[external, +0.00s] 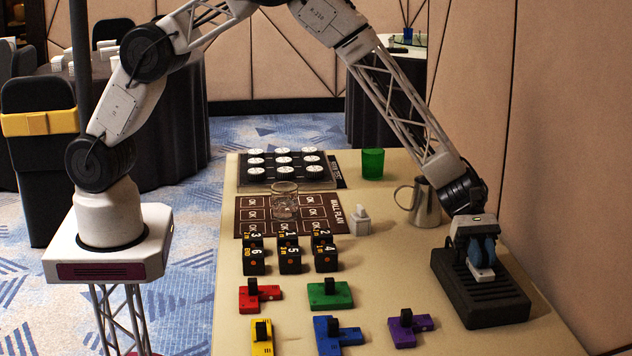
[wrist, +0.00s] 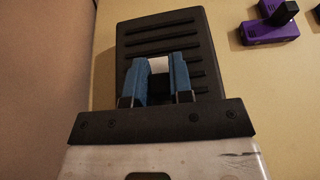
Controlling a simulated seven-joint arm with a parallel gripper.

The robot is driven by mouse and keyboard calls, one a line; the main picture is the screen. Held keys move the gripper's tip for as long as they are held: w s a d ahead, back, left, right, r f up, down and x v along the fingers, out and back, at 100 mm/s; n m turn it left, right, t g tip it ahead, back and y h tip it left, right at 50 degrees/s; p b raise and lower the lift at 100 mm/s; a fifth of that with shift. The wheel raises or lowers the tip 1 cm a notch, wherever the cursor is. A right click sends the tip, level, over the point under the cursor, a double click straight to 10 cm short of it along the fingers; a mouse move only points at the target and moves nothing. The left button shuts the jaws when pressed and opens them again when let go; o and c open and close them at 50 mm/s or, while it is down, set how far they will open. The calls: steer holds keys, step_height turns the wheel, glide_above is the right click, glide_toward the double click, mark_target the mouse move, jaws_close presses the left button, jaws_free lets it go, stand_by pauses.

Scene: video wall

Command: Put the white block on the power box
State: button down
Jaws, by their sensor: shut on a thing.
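The power box (external: 484,309) is a black, ribbed slab at the right side of the table; it also fills the upper middle of the wrist view (wrist: 165,22). My gripper (external: 482,262) is over the box, its blue fingers pointing down. The fingers are shut on the white block (external: 482,274), which shows below the fingertips. In the wrist view the white block (wrist: 158,65) shows between the two fingers, with the box's ribs behind it. The block is at or very near the box's top; I cannot tell whether it touches. My fingers hide part of it.
A metal pitcher (external: 425,206), a small white piece with a knob (external: 359,221) and a green cup (external: 372,163) stand left of my gripper. A purple piece (external: 408,329) lies left of the box. Several coloured pieces and black numbered blocks fill the table's left. A wall is close on the right.

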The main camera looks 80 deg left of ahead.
steer(key=shift+f, duration=0.15)
steer(key=c, duration=1)
jaws_free()
steer(key=shift+a+r, duration=0.4)
steer(key=shift+a, duration=0.1)
steer(key=v, duration=1.1)
